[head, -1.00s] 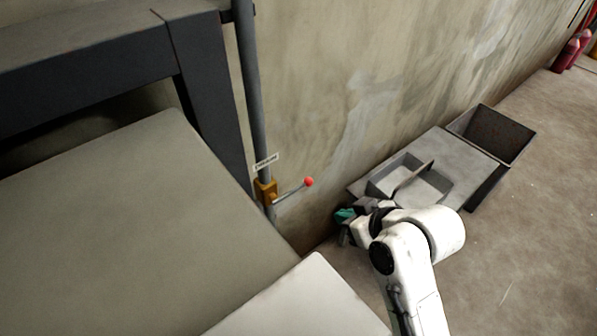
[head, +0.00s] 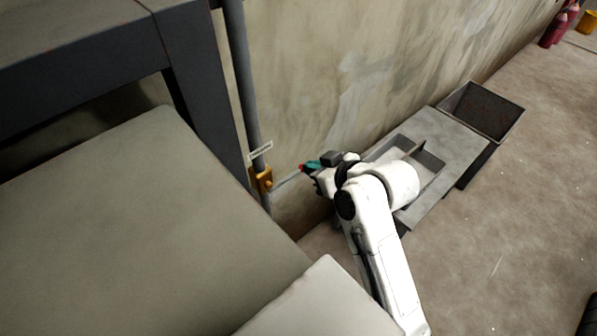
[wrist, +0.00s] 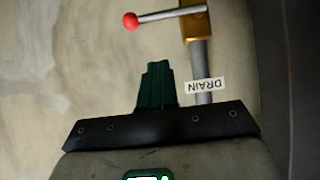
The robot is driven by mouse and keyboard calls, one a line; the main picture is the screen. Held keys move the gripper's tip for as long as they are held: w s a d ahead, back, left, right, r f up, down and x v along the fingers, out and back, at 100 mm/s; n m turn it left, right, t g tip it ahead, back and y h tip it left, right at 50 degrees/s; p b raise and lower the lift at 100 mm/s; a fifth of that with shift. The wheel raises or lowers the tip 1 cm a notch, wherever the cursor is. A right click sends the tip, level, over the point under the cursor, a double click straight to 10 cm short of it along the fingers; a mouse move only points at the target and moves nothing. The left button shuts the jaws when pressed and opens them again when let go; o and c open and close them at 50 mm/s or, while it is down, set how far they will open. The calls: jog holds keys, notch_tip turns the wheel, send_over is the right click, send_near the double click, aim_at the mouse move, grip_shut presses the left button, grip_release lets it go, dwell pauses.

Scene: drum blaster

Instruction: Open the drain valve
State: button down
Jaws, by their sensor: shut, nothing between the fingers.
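The drain valve has a brass body (head: 262,181) on a grey vertical pipe beside the wall. Its grey lever (head: 287,181) points right and slightly up in the head view and ends in a red ball knob. My gripper (head: 308,166) has green fingers, shut and empty. In the head view they overlap the knob; in the wrist view the fingers (wrist: 157,68) stop short of it.
A large grey cabinet (head: 110,220) fills the left. A dark steel frame (head: 200,90) stands beside the pipe. A divided metal tray (head: 440,165) and an open bin (head: 483,108) lie along the wall at right.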

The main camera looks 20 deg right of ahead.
aim_at(299, 172)
jog(key=w+f, duration=0.1)
jog(key=f, duration=0.1)
jog(key=w+a+f, duration=0.1)
jog(key=w+f, duration=0.1)
jog(key=w+f+p, duration=0.1)
jog(key=shift+w+a+f, duration=0.25)
jog(key=shift+w+f, duration=0.1)
jog(key=shift+f, duration=0.05)
jog(key=shift+w+f, duration=0.1)
jog(key=shift+f, duration=0.45)
jog(key=shift+f, duration=0.2)
